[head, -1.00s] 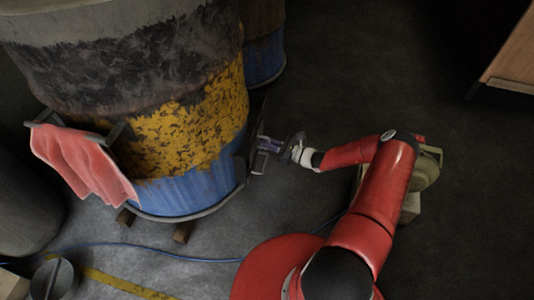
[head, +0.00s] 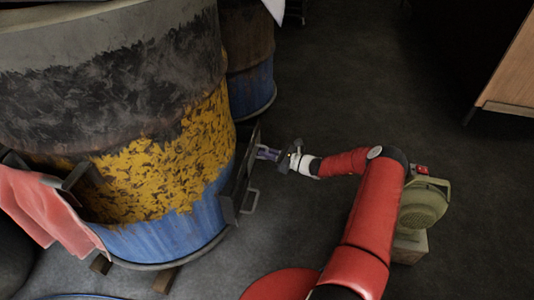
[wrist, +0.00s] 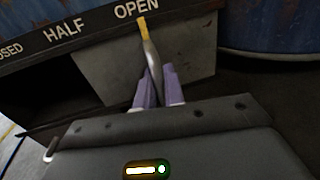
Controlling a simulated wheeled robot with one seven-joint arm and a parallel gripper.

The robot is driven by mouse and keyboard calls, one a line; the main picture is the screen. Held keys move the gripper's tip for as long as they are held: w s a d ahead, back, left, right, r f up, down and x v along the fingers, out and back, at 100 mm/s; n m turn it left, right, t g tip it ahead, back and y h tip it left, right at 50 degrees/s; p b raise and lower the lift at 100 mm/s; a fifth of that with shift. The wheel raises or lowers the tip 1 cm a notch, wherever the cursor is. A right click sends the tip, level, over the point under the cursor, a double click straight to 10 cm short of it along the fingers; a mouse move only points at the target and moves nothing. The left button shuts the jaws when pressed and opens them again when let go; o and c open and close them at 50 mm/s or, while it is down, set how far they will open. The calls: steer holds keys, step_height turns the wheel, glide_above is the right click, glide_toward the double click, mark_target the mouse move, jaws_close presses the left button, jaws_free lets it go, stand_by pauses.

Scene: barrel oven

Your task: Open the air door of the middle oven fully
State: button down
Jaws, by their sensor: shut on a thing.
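The middle oven is a large barrel (head: 150,185) with grey, black, yellow and blue paint. A dark air-door box (head: 238,185) is fixed low on its right side. In the wrist view the box's scale plate (wrist: 90,25) reads CLOSED, partly cut off, HALF and OPEN. A pale lever with a yellow tip (wrist: 144,32) points at the OPEN mark. Behind it are a grey panel (wrist: 185,60) on the right and a dark opening (wrist: 60,90) on the left. My gripper (head: 264,152) is shut on the lever; its purple fingers (wrist: 158,88) flank the lower part.
A pink cloth (head: 45,210) hangs from a bracket at the barrel's left. Another barrel (head: 250,75) stands behind. A green round machine (head: 424,204) stands beside my arm on the right. A wooden piece of furniture (head: 515,75) is at far right. The dark floor between is open.

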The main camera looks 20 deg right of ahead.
steer(key=shift+w+d, duration=0.25)
steer(key=c, duration=1.6)
jaws_free()
steer(key=shift+a, duration=0.1)
steer(key=v, duration=0.8)
steer(key=shift+p, duration=0.4)
steer(key=s+a+r+n+g+h+p, duration=0.2)
steer(key=s+a+r+n+g, duration=0.25)
steer(key=r, duration=0.45)
steer(key=s+a+r+n+g+h+p, duration=0.1)
steer(key=s+a+r+n+g+h, duration=0.15)
steer(key=a+r+n, duration=0.45)
steer(key=s+a+r+n+g+h+p, duration=0.1)
steer(key=s+a+r+n+g+p, duration=0.2)
steer(key=r, duration=0.7)
steer(key=s+r+n+t+h+p, duration=0.2)
steer(key=s+r+n+h, duration=0.2)
steer(key=s+r, duration=0.6)
steer(key=s+r+n+t+h+p, duration=0.1)
steer(key=s+r+n+h, duration=0.3)
steer(key=s, duration=1.2)
step_height(320, 180, up, 6)
steer(key=n+p, duration=0.1)
steer(key=n, duration=0.2)
steer(key=shift+a+t, duration=0.2)
steer(key=shift+t, duration=0.2)
